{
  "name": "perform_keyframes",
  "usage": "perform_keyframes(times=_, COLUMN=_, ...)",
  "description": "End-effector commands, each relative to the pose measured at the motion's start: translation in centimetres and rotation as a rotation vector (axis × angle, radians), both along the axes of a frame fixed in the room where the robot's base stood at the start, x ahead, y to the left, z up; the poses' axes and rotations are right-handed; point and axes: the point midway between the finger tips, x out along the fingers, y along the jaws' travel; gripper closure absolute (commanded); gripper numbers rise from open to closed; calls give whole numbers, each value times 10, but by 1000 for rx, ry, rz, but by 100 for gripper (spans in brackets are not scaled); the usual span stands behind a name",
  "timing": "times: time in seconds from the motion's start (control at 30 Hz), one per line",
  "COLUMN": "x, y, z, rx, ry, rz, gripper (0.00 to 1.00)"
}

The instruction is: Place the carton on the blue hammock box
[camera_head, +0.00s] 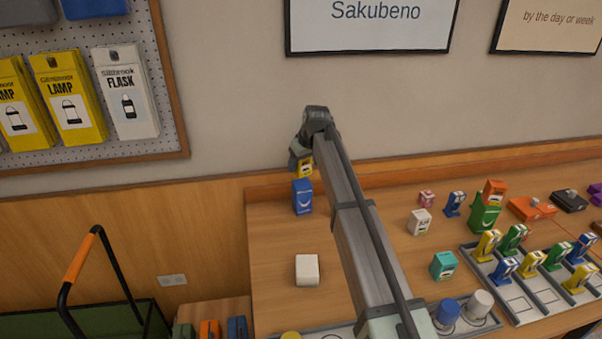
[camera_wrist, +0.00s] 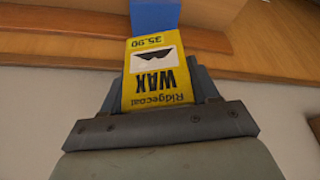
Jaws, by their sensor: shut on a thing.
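A small yellow carton labelled "Ridgecoat WAX" (camera_wrist: 155,75) is held between the jaws of my gripper (camera_wrist: 160,98). In the head view the carton (camera_head: 304,170) shows just below my gripper (camera_head: 301,160), at the far end of the arm. The blue hammock box (camera_head: 302,197) stands upright on the counter near its back left edge. The carton appears right above the blue box in the head view; whether they touch I cannot tell. In the wrist view part of the blue box (camera_wrist: 155,14) shows beyond the carton's end.
A white box (camera_head: 307,269) lies on the counter nearer to me. To the right stand a white carton (camera_head: 420,221), a teal box (camera_head: 444,265), a green box (camera_head: 484,214) and racks (camera_head: 520,296) of coloured boxes. The wall rises behind the counter. Counter around the blue box is clear.

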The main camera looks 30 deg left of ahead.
Motion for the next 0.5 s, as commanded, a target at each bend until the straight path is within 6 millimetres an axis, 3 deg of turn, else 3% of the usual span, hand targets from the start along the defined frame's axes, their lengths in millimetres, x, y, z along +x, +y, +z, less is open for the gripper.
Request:
perform_keyframes(times=0.3, x=0, y=0, z=-33, rx=-1, ry=0, rz=0, gripper=75)
perform_keyframes(times=0.5, x=0, y=0, z=-37, rx=0, ry=0, rz=0, gripper=75)
